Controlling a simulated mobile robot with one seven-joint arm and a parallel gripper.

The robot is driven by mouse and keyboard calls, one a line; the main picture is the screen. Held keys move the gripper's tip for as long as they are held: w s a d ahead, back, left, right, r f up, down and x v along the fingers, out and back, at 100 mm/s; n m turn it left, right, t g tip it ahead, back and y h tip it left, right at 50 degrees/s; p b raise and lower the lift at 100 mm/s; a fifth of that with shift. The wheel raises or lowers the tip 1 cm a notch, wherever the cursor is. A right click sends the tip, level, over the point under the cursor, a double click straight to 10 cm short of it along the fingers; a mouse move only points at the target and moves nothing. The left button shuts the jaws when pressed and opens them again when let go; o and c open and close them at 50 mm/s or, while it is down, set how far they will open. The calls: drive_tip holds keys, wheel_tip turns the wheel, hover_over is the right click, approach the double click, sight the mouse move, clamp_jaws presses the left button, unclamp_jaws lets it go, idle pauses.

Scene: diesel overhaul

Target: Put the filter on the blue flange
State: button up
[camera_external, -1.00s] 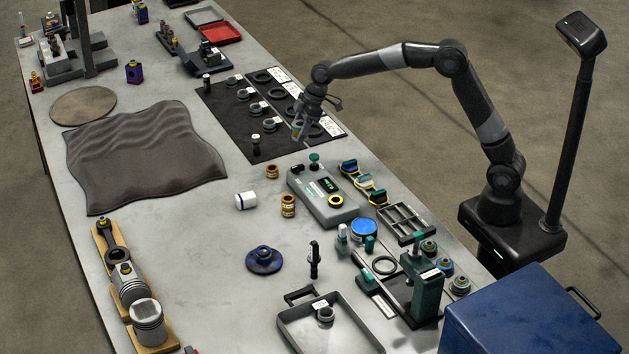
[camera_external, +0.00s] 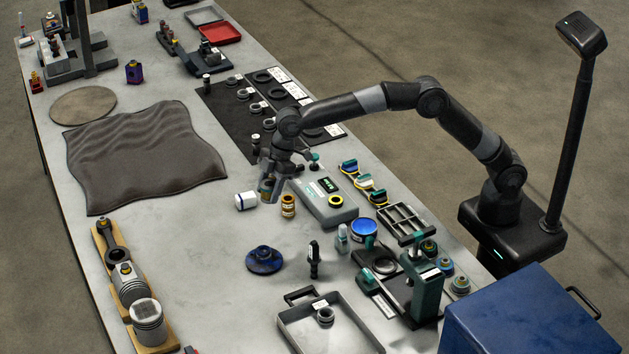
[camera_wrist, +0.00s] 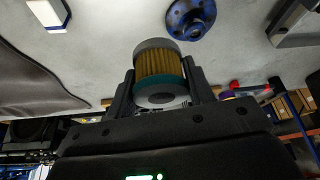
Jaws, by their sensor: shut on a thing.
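The filter (camera_wrist: 160,70), a pleated yellow-brown cylinder with a grey end and a teal band, is held between both fingers of my gripper (camera_wrist: 160,88) in the wrist view. The blue flange (camera_external: 263,260) is a round disc with a raised centre, standing free on the table in front of my gripper. In the wrist view the flange (camera_wrist: 190,18) appears beyond the filter, slightly right, apart from it.
A dark upright tool (camera_external: 314,262) is right of the flange, and a grey tray (camera_external: 330,330) is in front. Bare table lies left of the flange.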

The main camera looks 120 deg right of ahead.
hover_over(259, 252)
drive_tip(key=s, duration=0.2)
drive_tip(key=f, duration=0.6)
drive_tip(key=shift+w+d+f, duration=0.1)
drive_tip(key=shift+w+d, duration=0.1)
drive_tip(key=shift+w, duration=0.05)
drive_tip(key=shift+f, duration=2.05)
drive_tip(key=shift+f, duration=0.1)
drive_tip(key=o, duration=1)
drive_tip(key=shift+o, duration=0.2)
